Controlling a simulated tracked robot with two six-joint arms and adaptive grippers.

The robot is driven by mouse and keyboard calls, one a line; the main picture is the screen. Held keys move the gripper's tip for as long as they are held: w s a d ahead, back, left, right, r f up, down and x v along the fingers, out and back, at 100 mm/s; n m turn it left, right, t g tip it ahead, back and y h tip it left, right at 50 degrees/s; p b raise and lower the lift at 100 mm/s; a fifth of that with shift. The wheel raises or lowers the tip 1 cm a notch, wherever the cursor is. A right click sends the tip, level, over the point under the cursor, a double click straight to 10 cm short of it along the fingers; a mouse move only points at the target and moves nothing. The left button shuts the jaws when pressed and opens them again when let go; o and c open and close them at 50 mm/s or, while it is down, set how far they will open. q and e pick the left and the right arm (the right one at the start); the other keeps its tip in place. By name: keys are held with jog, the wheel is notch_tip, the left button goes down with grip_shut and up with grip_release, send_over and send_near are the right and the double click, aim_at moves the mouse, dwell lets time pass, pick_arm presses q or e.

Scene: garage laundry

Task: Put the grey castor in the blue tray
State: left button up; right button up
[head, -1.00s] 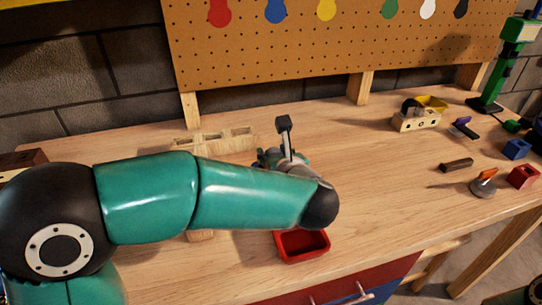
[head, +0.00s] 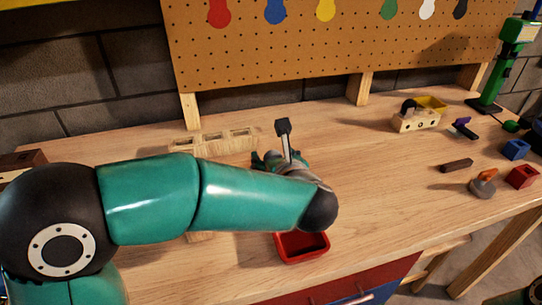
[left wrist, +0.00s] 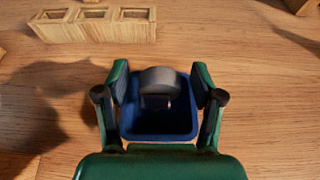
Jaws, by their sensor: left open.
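The blue tray (left wrist: 158,122) lies on the bench in the middle of the left wrist view. The grey castor (left wrist: 158,80) is at the tray's far side, its wheel overlapping the far rim in the picture. It appears to be in the tray, though its contact with the floor is hard to see. My left gripper (left wrist: 160,76) is open, with one finger on each side of the castor and apart from it. In the head view my left gripper (head: 267,160) is partly behind my arm, which hides the tray and castor. My right gripper is not in view.
A wooden block with square pockets (left wrist: 95,26) stands beyond the tray. A red tray (head: 302,246) lies nearer the bench front. To the right are a wooden holder (head: 415,121), a brown block (head: 456,165), blue (head: 515,149) and red (head: 522,176) boxes. The bench centre right is clear.

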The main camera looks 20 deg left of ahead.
pick_arm(q)
jog(key=b+v, duration=0.1)
jog(key=v, duration=1.1)
jog(key=shift+w, duration=0.1)
